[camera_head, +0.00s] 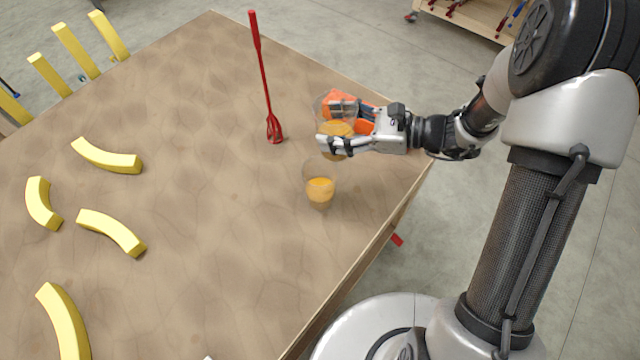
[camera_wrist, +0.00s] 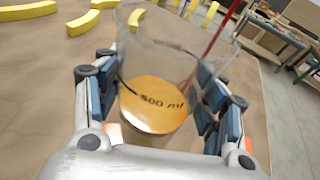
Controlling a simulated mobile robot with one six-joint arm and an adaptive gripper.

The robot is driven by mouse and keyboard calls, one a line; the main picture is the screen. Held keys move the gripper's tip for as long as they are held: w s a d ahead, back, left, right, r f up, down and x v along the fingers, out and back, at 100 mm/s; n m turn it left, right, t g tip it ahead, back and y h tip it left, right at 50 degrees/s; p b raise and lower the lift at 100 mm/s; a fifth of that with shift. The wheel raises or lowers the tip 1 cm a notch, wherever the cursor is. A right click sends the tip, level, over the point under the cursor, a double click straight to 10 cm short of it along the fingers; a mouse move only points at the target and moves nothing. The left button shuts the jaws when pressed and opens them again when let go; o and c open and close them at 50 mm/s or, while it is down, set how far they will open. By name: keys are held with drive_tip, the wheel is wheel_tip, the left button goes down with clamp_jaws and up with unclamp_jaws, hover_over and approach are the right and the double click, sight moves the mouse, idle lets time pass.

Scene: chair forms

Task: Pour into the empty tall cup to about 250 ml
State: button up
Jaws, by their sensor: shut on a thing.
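My gripper (camera_head: 338,126) is shut on a clear cup (camera_wrist: 160,50) that holds orange liquid and carries a "500 ml" mark. In the wrist view my gripper (camera_wrist: 160,98) has a padded finger on each side of this cup. The held cup looks slightly tilted, above the table's right part. A clear tall cup (camera_head: 320,187) stands upright on the table, just below the held cup in the head view. It has some orange liquid in its lower part; its exact level cannot be read. No stream between the cups can be made out.
Several yellow curved pieces (camera_head: 108,156) lie on the left of the brown table (camera_head: 210,250). The table's right edge is close to the tall cup. A workbench (camera_head: 470,16) stands behind.

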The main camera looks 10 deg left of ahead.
sight(317, 110)
drive_tip(key=shift+s+a+f+m+y, duration=0.15)
drive_tip(key=shift+s+m+y, duration=0.05)
drive_tip(key=shift+m+y, duration=0.1)
drive_tip(key=shift+r+p, duration=1.95)
drive_tip(key=shift+r, duration=0.6)
